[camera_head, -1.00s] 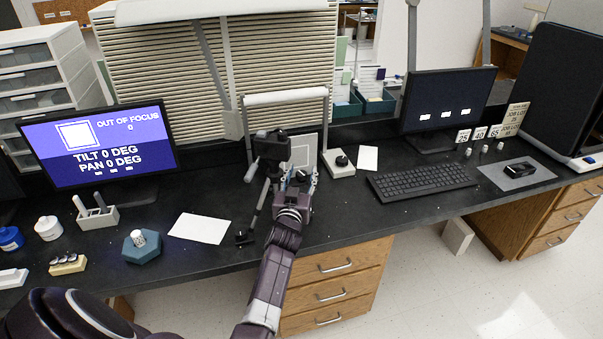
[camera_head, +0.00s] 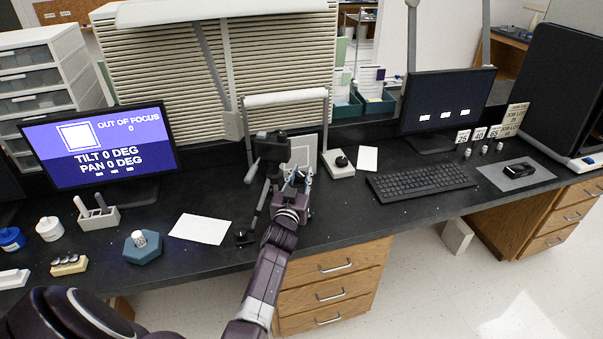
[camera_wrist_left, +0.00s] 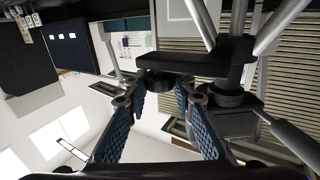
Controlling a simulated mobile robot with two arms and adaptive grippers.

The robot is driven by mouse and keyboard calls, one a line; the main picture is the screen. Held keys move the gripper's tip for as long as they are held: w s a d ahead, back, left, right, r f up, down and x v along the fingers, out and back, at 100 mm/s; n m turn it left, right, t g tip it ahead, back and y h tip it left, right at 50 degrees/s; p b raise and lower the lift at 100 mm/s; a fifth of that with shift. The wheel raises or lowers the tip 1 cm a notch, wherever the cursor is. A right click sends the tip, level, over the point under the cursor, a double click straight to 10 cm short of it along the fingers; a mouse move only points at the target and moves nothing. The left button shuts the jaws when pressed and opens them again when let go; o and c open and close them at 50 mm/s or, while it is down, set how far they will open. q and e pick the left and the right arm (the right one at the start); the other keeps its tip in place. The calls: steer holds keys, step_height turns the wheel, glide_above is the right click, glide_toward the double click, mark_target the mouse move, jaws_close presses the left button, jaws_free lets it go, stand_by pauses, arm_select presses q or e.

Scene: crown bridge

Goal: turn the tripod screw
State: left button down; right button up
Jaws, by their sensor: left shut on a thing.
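A black camera (camera_head: 271,147) sits on a tripod (camera_head: 256,206) with grey legs, in the middle of the dark bench. In the head view my left gripper (camera_head: 297,180) is at the tripod's right side, just below the camera. In the left wrist view the blue-padded fingers of my left gripper (camera_wrist_left: 160,92) are on either side of a round black tripod screw (camera_wrist_left: 158,81) at the end of a dark arm, and they are shut on it. The left monitor (camera_head: 97,146) reads OUT OF FOCUS 0, TILT 0 DEG, PAN 0 DEG. My right gripper is not in view.
A grey box with a black knob (camera_head: 342,161) stands right of the tripod, with a keyboard (camera_head: 422,181) beyond. A white sheet (camera_head: 200,229) and a teal hexagonal base (camera_head: 142,248) lie to the left. A grey frame (camera_head: 285,98) stands behind.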

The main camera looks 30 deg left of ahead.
arm_select(q)
steer(key=shift+a+r+m+t+h+p, duration=0.1)
steer(key=shift+r+m+t+h+p, duration=0.15)
steer(key=shift+m+h+p, duration=0.4)
steer(key=h+p, duration=0.1)
steer(key=m+h, duration=0.1)
steer(key=h, duration=0.1)
steer(key=shift+f+m+t+p, duration=0.2)
steer(key=shift+m+t+p, duration=0.05)
steer(key=shift+t+p, duration=0.15)
steer(key=shift+f+m+h, duration=0.1)
steer(key=shift+m+h, duration=0.5)
steer(key=shift+h, duration=0.15)
steer(key=shift+m+h+b, duration=0.45)
steer(key=shift+m+h, duration=0.35)
steer(key=shift+h, duration=0.8)
steer(key=c, duration=1.6)
jaws_free()
